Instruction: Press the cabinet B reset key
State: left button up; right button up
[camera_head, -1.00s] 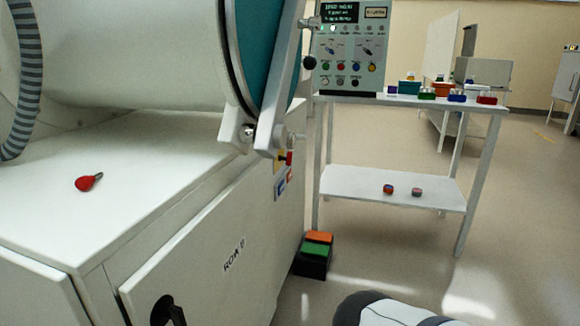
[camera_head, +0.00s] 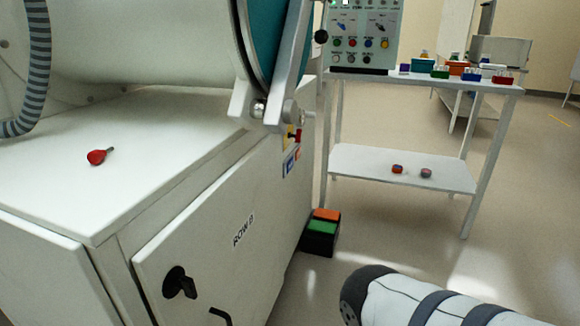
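The cabinet (camera_head: 215,255) on the left has a door labelled "ROW B" and a black handle (camera_head: 178,283). Small yellow, red and blue parts (camera_head: 292,150) sit at the cabinet's far end below the hatch hinge, too small to read. A control panel (camera_head: 358,38) with several coloured buttons and knobs stands on the table behind; its top is cut off. I cannot tell which of these is the cabinet B reset key. Neither gripper is in view. Only a white arm link of mine with dark bands shows at the bottom right.
A red object with a dark stem (camera_head: 98,157) lies on the cabinet top. A white two-level table (camera_head: 405,165) holds coloured boxes above and two small round items below. A box with orange and green top pads (camera_head: 320,232) stands on the floor beside the cabinet. Floor to the right is clear.

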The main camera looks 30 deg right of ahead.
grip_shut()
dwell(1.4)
